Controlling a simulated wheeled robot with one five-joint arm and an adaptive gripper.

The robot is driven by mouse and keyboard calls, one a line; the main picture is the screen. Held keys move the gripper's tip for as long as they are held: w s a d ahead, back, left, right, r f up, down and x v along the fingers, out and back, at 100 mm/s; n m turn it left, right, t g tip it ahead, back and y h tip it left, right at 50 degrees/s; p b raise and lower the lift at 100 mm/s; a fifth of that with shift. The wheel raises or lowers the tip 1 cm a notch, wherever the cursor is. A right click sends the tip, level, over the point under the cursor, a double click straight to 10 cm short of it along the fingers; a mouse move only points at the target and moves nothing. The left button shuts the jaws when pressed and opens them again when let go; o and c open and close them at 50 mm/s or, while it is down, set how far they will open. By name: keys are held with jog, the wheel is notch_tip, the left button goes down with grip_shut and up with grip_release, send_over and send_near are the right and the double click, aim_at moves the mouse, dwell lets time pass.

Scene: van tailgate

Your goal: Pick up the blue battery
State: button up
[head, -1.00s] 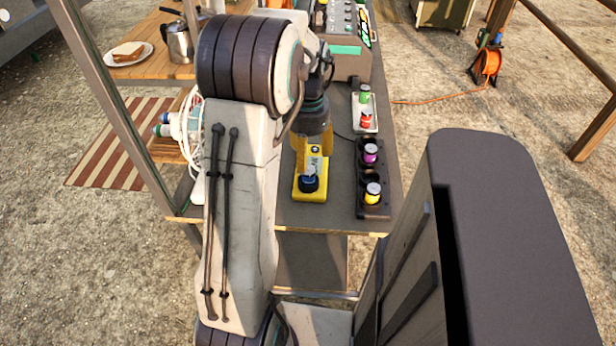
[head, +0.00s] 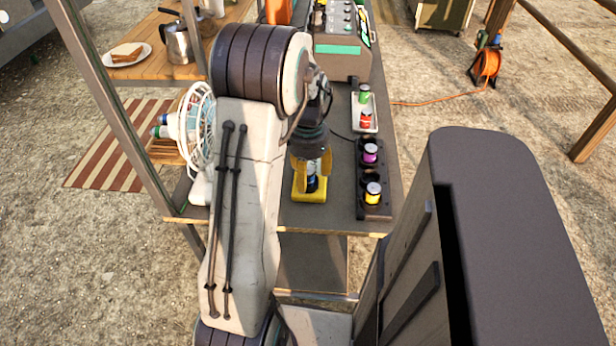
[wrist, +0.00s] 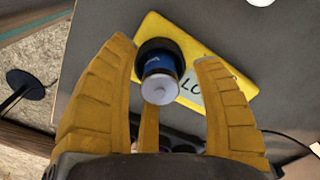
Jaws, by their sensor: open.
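The blue battery (wrist: 161,76) stands in a dark round holder on a yellow block (wrist: 228,65) with a label, on the grey tabletop. It shows a pale metal cap toward the wrist camera. In the head view the battery (head: 312,181) is partly hidden by my gripper, above the yellow block (head: 309,196). My gripper (head: 312,172) is open over it. In the wrist view my gripper's yellow fingers (wrist: 165,75) are spread to the left and right of the battery, with a visible gap on each side. A third yellow finger is below it in the picture.
A black holder (head: 362,206) to the right carries a purple battery (head: 370,154) and a yellow battery (head: 373,193). Behind it a white tray (head: 373,127) holds a green battery (head: 364,93) and a red battery (head: 366,119). A white fan (head: 197,125) stands at the left edge.

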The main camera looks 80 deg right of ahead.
grip_shut()
dwell(0.4)
jog(key=shift+r, duration=0.1)
